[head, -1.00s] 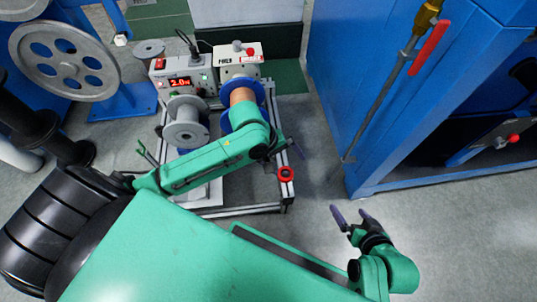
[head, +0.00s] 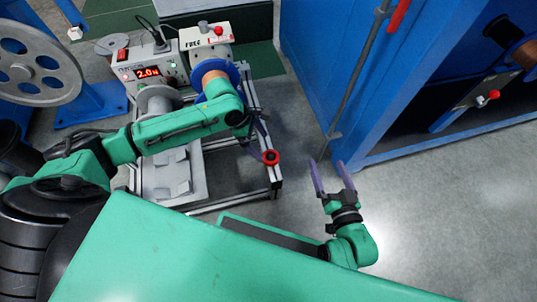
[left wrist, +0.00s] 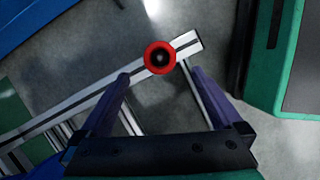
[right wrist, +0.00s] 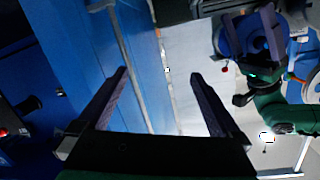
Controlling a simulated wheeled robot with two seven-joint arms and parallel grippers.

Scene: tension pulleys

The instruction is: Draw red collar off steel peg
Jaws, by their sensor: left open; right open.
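The red collar (head: 270,163) is a small ring at the front right corner of the aluminium frame in the head view. In the left wrist view the collar (left wrist: 148,60) shows end-on, with the dark round end of the peg (left wrist: 161,57) in its middle. My left gripper (left wrist: 157,76) is open, one finger either side of and just short of the collar in that picture; contact cannot be seen. In the head view my left arm partly hides this gripper. My right gripper (head: 329,166) is open and empty, over the floor right of the frame.
The frame (head: 277,185) carries a grey spool (head: 155,102), a blue-flanged copper spool and a control box (head: 150,73) with a lit display. A tall blue cabinet (head: 345,90) stands close beyond my right gripper. Bare floor (head: 420,220) lies to the right.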

